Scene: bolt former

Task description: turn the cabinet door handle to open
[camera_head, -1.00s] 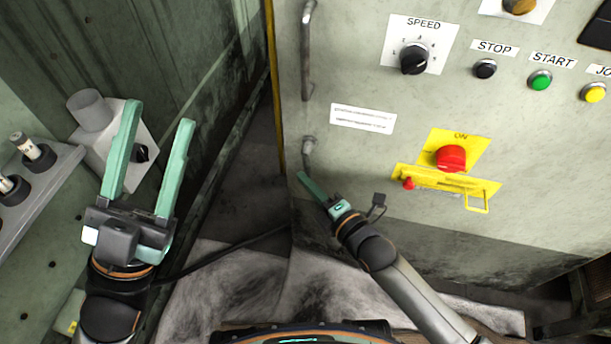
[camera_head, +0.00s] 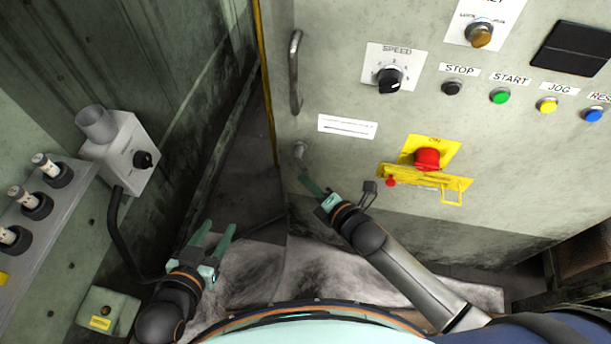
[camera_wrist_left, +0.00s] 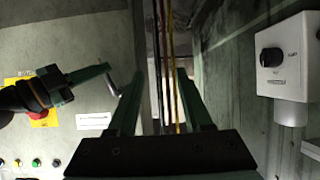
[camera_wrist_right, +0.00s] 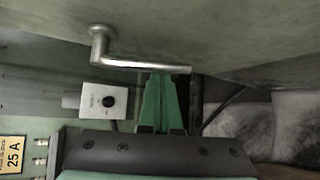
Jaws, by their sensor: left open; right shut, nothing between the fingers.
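The cabinet door (camera_head: 340,100) is a pale grey-green panel that looks closed. Its metal lever handle (camera_head: 299,150) is low near the left edge, below a white label. In the right wrist view the handle (camera_wrist_right: 140,65) is L-shaped, its bar just beyond my fingertips. My right gripper (camera_head: 304,179) is shut and empty, its tips close by the handle's lower end; I cannot tell whether they touch. The left wrist view shows the handle (camera_wrist_left: 112,84) beside the green fingers. My left gripper (camera_head: 214,238) is open and empty, low and left of the door.
A vertical grab bar (camera_head: 296,72) sits above the handle. The door carries a speed knob (camera_head: 389,80), several buttons and a red switch (camera_head: 427,158) on yellow. A grey box with a black knob (camera_head: 143,159) is on the left wall. A dark gap lies left of the door.

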